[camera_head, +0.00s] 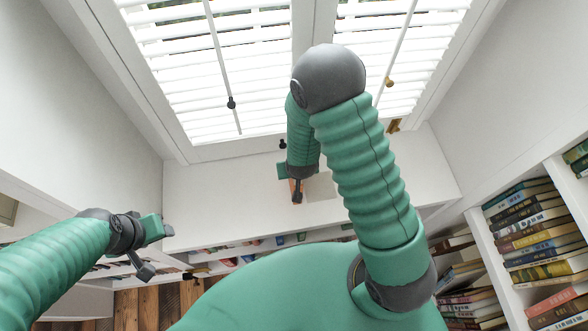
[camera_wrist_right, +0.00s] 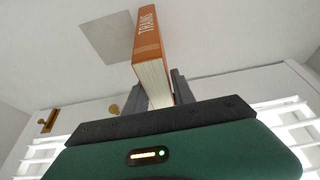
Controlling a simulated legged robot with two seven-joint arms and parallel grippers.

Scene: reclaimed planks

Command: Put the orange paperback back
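The orange paperback (camera_wrist_right: 149,38) has pale lettering on its spine and cream page edges. In the right wrist view it sits between the two dark fingers of my right gripper (camera_wrist_right: 160,90), which is shut on it. The book sticks out beyond the fingertips toward a white surface. In the head view my right gripper (camera_head: 297,190) is over the white window seat (camera_head: 220,205), with a small orange piece of the book showing; my arm hides the rest. I cannot tell whether the book touches the seat. My left gripper (camera_head: 156,250) is open and empty at the left.
A grey square patch (camera_head: 321,187) lies on the seat beside the right gripper; it also shows in the wrist view (camera_wrist_right: 108,37). Shuttered windows (camera_head: 230,80) stand behind. A bookcase (camera_head: 493,265) full of books is at right. More books line shelves below the seat.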

